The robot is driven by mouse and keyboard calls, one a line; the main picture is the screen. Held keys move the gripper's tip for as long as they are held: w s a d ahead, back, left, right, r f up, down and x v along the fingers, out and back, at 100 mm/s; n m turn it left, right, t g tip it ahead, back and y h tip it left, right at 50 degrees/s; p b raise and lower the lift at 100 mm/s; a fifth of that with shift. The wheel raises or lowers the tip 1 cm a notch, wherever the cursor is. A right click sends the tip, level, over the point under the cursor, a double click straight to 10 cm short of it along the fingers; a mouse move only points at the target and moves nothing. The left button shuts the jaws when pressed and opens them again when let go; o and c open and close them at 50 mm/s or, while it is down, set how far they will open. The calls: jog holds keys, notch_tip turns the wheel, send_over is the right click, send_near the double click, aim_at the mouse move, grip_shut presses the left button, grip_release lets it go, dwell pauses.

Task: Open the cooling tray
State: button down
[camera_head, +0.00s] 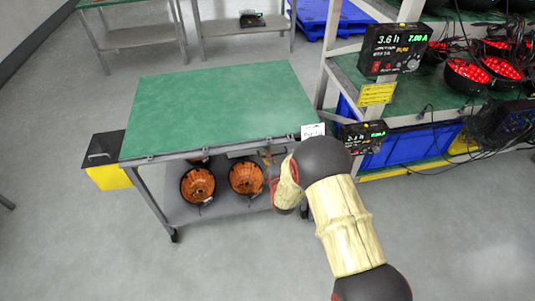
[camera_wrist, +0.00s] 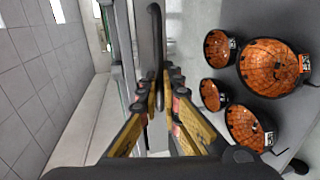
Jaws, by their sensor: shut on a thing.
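The cooling tray (camera_head: 238,152) looks like a shallow grey drawer under the front edge of the green-topped table. Its front appears close to the table edge, but how far out it stands is hard to tell. In the wrist view a dark upright bar, seemingly its handle (camera_wrist: 151,40), runs between my fingers. My gripper (camera_wrist: 160,98) is shut on this handle. In the head view my gripper (camera_head: 268,160) is at the right part of the table's front, partly hidden by my wrist.
The green tabletop (camera_head: 220,105) is bare. Orange-lit round lamps (camera_head: 198,184) stand on the shelf below, and also show in the wrist view (camera_wrist: 268,66). A yellow-and-black bin (camera_head: 108,176) stands left. A rack with power supplies (camera_head: 394,48) stands right. The front floor is clear.

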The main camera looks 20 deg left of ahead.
jog(key=f+v, duration=0.2)
jog(key=v, duration=0.8)
jog(key=s+f+p+v, duration=0.1)
jog(key=f+v, duration=0.1)
jog(key=v, duration=0.8)
jog(key=shift+s+d+f, duration=0.15)
jog(key=shift+d+f, duration=0.1)
jog(key=shift+d, duration=0.1)
jog(key=c, duration=2.3)
grip_release()
jog(key=shift+r, duration=0.1)
jog(key=v, duration=1.2)
